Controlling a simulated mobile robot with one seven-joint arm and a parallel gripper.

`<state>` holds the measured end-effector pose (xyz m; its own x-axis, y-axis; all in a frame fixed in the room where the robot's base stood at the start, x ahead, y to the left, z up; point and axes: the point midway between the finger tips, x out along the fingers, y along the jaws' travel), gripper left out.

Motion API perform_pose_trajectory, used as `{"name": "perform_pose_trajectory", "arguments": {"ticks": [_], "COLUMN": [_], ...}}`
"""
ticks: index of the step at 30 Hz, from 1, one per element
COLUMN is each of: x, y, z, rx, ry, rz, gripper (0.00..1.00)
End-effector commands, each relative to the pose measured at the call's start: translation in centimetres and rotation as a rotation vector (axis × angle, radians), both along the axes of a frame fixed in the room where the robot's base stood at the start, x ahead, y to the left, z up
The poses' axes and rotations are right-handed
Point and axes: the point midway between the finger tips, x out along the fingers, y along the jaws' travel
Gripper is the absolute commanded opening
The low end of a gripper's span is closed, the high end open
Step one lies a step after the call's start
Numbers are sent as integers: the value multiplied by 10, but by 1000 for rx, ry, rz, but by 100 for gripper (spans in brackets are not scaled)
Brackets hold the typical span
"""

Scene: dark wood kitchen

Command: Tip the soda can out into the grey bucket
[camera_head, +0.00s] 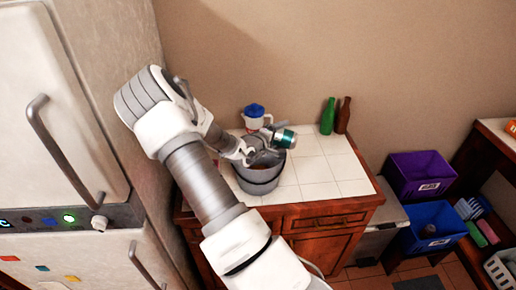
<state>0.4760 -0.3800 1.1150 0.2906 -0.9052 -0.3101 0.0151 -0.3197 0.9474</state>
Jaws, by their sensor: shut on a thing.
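The soda can (285,138) is teal with a silvery end. It is tilted close to horizontal, with its silvery end toward the right. My gripper (268,139) is shut on the can and holds it above the grey bucket (262,187). The bucket stands on the white tiled counter, and something brownish shows inside it. I cannot tell whether anything is flowing from the can.
A white jug with a blue lid (254,112) stands behind the bucket. A green bottle (328,116) and a brown bottle (343,116) stand at the back right. The counter's right part (335,168) is clear. A fridge (70,110) is at the left; purple and blue bins are at the right.

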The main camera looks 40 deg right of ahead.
Motion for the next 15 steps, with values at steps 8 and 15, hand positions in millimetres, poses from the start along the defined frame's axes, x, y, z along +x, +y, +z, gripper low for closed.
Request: {"name": "perform_pose_trajectory", "arguments": {"ticks": [8, 15], "x": [2, 3], "y": [2, 2], "z": [0, -1], "rx": [-30, -64], "ry": [39, 77], "rz": [1, 2], "gripper": [11, 11]}}
